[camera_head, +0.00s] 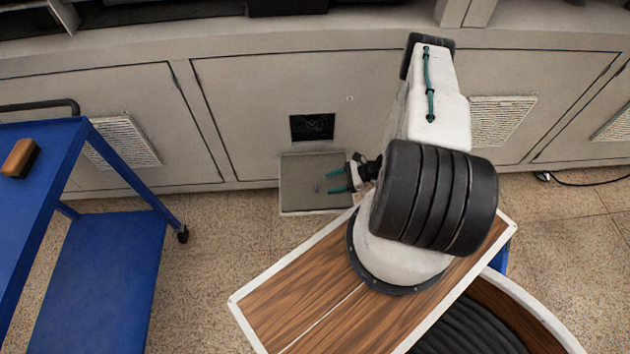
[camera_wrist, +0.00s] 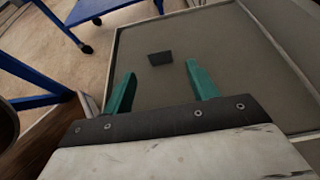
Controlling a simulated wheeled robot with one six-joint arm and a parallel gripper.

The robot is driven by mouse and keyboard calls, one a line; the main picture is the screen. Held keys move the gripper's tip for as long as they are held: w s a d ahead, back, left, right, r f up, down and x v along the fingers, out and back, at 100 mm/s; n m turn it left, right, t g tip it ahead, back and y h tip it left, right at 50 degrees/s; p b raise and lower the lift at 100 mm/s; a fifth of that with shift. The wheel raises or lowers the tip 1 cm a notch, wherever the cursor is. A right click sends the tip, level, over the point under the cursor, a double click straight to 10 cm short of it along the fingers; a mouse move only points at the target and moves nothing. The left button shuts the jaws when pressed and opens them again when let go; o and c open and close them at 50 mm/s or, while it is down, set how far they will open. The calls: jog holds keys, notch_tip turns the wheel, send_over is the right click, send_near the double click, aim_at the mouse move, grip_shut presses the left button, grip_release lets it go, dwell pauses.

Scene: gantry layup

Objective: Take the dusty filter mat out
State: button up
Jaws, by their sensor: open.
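A flat grey-brown panel with a pale rim (camera_head: 300,185), which looks like the filter mat in its frame, is at the foot of the cabinet, below a dark square opening (camera_head: 312,127). In the wrist view the panel (camera_wrist: 225,45) fills much of the picture, with a small dark rectangle (camera_wrist: 159,58) on it. I cannot tell whether this rectangle is a tab or a gap. My gripper (camera_head: 329,182) has its teal fingers apart over the panel, with nothing between them. The wrist view shows the fingers (camera_wrist: 160,72) on either side of the dark rectangle, nearer the camera.
A blue cart (camera_head: 105,290) stands at the left with a brown-topped block (camera_head: 20,158) on it. White louvred grilles (camera_head: 503,120) sit in the neighbouring cabinet doors. A black cable (camera_head: 590,183) lies on the floor at the right. Speckled floor is bare left of the panel.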

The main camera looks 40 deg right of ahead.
aim_at(320, 189)
jog(key=x, duration=0.5)
jog(key=shift+w+a, duration=0.25)
jog(key=c, duration=1.1)
jog(key=shift+o, duration=0.2)
jog(key=shift+r, duration=0.1)
